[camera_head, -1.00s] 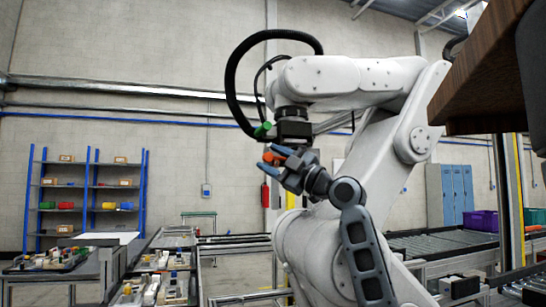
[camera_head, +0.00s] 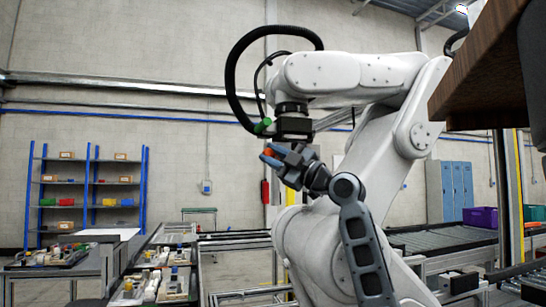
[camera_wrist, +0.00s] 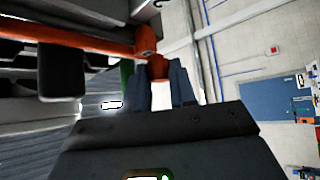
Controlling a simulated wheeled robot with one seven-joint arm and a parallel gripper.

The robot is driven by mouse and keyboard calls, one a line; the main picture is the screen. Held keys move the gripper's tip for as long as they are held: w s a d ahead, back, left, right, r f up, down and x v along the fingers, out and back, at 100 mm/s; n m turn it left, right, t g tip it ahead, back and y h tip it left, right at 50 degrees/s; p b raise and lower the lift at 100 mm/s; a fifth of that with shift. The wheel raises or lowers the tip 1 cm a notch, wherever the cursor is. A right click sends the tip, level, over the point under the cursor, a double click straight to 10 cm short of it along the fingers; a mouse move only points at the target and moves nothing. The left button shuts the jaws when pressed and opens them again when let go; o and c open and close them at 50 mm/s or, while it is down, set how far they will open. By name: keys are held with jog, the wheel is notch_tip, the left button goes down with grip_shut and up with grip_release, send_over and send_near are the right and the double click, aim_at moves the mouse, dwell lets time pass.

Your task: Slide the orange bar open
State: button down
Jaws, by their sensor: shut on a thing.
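The orange bar (camera_wrist: 85,36) runs across the upper left of the wrist view. Its right end turns down into an orange handle (camera_wrist: 157,70) that sits between my two blue-grey fingers. My gripper (camera_wrist: 160,85) is shut on this handle. In the head view only a small orange piece of the bar (camera_head: 268,152) shows beside the fingertips of my gripper (camera_head: 271,156). My gripper is just under the dark wrist end of a big white robot arm (camera_head: 345,75). The fingers hide part of the handle.
A green cylinder (camera_head: 262,126) sits just above my fingers. The white arm's body fills the space to the right. A table with trays of parts (camera_head: 155,275) stands at lower left, with blue shelves (camera_head: 90,195) behind. A dark wooden block (camera_head: 475,75) hangs at upper right.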

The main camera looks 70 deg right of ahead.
jog(key=shift+w+a+f+b, duration=0.1)
jog(key=shift+w+a+b, duration=0.65)
jog(key=shift+w+b, duration=0.2)
jog(key=c, duration=0.9)
grip_release()
jog(key=shift+s, duration=0.1)
jog(key=b+v, duration=0.2)
jog(key=v, duration=0.5)
jog(key=shift+s, duration=0.35)
